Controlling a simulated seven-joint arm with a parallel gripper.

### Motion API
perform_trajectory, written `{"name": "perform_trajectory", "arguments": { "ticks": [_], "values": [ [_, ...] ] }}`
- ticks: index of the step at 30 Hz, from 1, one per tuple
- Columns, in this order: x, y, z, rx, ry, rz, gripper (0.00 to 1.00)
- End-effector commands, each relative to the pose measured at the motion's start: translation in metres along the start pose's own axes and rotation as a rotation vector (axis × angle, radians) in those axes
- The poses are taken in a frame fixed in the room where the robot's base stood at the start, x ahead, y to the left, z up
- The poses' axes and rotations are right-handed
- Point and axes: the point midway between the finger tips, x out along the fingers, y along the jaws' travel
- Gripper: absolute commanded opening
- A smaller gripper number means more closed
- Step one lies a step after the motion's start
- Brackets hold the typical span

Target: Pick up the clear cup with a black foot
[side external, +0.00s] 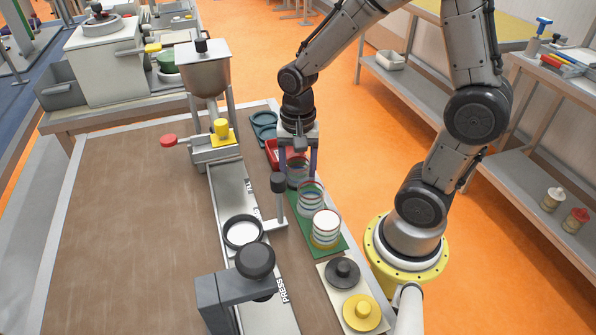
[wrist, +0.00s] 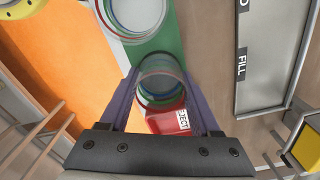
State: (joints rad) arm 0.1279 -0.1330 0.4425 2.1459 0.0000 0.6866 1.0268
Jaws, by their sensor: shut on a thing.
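A clear cup (side external: 298,172) with coloured rings stands at the far end of the green mat (side external: 334,242). My gripper (side external: 298,170) has its two purple fingers on either side of this cup and is shut on it. In the wrist view the cup (wrist: 161,82) sits between the fingertips (wrist: 160,95), with its round rim towards the camera. A second clear ringed cup (side external: 311,197) stands in the middle of the mat. A third cup (side external: 326,229), with whitish contents and a yellow foot, stands nearest.
A red reject tray (side external: 271,153) lies beside the gripped cup. A grey track (side external: 232,190) with a press (side external: 240,290) and a filling hopper (side external: 205,75) runs to the left. Black (side external: 343,271) and yellow (side external: 361,311) lids lie on a pale plate in front.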

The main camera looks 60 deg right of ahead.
Motion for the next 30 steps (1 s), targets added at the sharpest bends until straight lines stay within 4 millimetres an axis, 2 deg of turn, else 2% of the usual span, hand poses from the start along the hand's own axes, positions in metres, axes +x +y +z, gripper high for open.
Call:
{"name": "perform_trajectory", "arguments": {
  "ticks": [5,9,19,24,30],
  "values": [
    [-0.014,-0.001,-0.001,0.000,0.003,-0.004,0.10],
    [-0.035,0.002,0.001,0.000,0.003,-0.006,0.10],
    [-0.094,0.046,0.028,0.000,0.005,-0.008,0.10],
    [-0.108,0.077,0.047,0.000,0.004,-0.006,0.10],
    [-0.121,0.105,0.063,0.000,0.003,-0.004,0.10]
  ]
}}
